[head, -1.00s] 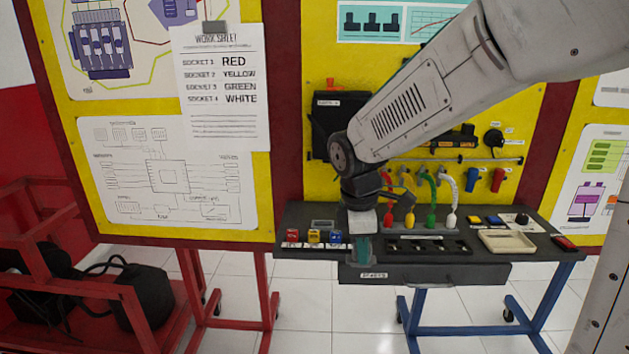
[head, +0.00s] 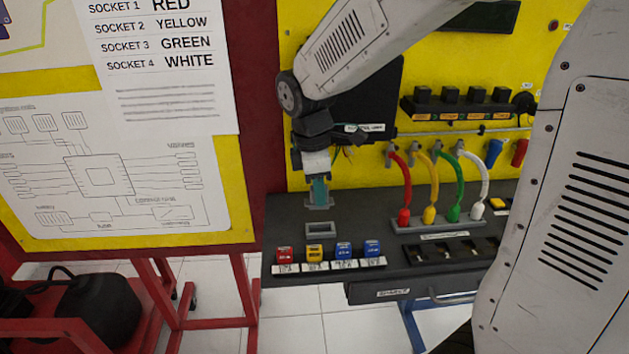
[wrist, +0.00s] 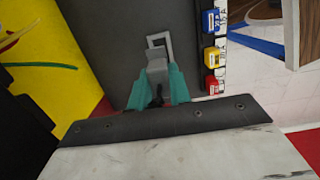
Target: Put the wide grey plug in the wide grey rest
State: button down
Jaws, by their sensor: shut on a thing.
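My gripper (head: 319,194) has teal fingers and is shut on the wide grey plug (head: 318,206). The plug sticks out below the fingertips, over the dark bench top. The wide grey rest (head: 320,230), a grey rectangular frame with a dark opening, lies just in front of the plug in the head view. In the wrist view the plug (wrist: 153,75) sits between the fingers (wrist: 157,88) and hides part of the rest (wrist: 159,40). The plug is apart from the opening; its exact height above the bench is hard to tell.
Several coloured fuses (head: 314,254) stand along the bench's front edge, close to the rest. Red, yellow, green and white leads (head: 404,190) end in a grey strip to the right. A black box (head: 355,120) hangs on the yellow board behind my gripper.

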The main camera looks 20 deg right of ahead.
aim_at(320, 208)
jog(key=shift+d+f, duration=0.15)
jog(key=shift+f, duration=2.55)
jog(key=shift+s+f, duration=0.1)
jog(key=shift+f, duration=0.75)
jog(key=c, duration=1.5)
grip_release()
jog(key=shift+c, duration=0.2)
jog(key=shift+a+r, duration=0.2)
jog(key=shift+r, duration=2.55)
jog(key=shift+r, duration=0.1)
jog(key=shift+r, duration=0.6)
jog(key=o, duration=0.6)
